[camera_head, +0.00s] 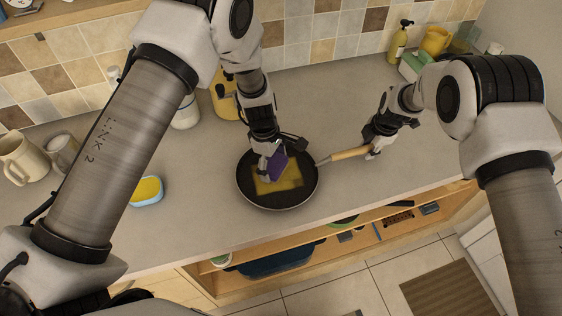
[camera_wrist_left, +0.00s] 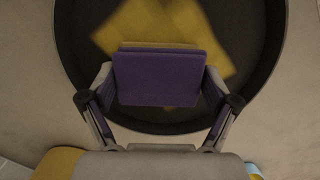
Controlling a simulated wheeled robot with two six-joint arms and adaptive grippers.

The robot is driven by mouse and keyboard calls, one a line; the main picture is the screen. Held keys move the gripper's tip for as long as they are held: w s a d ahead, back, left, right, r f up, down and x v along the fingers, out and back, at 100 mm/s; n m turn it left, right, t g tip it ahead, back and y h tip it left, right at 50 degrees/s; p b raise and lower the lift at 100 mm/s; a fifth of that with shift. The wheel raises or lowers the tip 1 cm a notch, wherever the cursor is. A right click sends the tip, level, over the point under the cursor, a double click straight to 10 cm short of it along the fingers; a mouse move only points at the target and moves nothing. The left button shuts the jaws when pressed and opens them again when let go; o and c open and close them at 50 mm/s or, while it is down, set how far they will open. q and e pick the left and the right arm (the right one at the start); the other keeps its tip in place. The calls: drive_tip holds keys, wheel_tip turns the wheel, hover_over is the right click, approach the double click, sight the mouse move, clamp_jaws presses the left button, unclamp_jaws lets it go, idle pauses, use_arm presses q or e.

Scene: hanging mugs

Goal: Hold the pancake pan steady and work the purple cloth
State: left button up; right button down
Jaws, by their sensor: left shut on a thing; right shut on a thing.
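The black pancake pan (camera_head: 246,192) sits on the grey counter, with its wooden handle (camera_head: 349,154) pointing right. My right gripper (camera_head: 372,151) is shut on the end of that handle. My left gripper (camera_head: 270,166) is over the pan, shut on the purple cloth (camera_head: 278,162). In the left wrist view the purple cloth (camera_wrist_left: 163,78) is a thick block between the two fingers, with a yellow layer along its far edge. A yellow patch (camera_head: 291,180) lies on the pan floor beneath it; it also shows in the left wrist view (camera_wrist_left: 150,25). Whether the cloth touches it is unclear.
A yellow-and-blue sponge dish (camera_head: 146,191) is on the counter left of the pan. Mugs (camera_head: 22,158) stand at far left. A white bottle (camera_head: 186,115) and a yellow board (camera_head: 224,100) are behind. A soap bottle (camera_head: 399,42) stands at back right. The counter's front edge is close.

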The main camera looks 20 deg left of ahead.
use_arm(q)
drive_tip(key=shift+s+a, duration=0.7)
drive_tip(key=shift+a, duration=0.35)
use_arm(e)
drive_tip(key=shift+f, duration=0.1)
use_arm(q)
wheel_tip(320, 180, up, 2)
drive_tip(key=shift+w+r, duration=0.15)
drive_tip(key=shift+r, duration=2.95)
use_arm(e)
drive_tip(key=shift+w, duration=0.1)
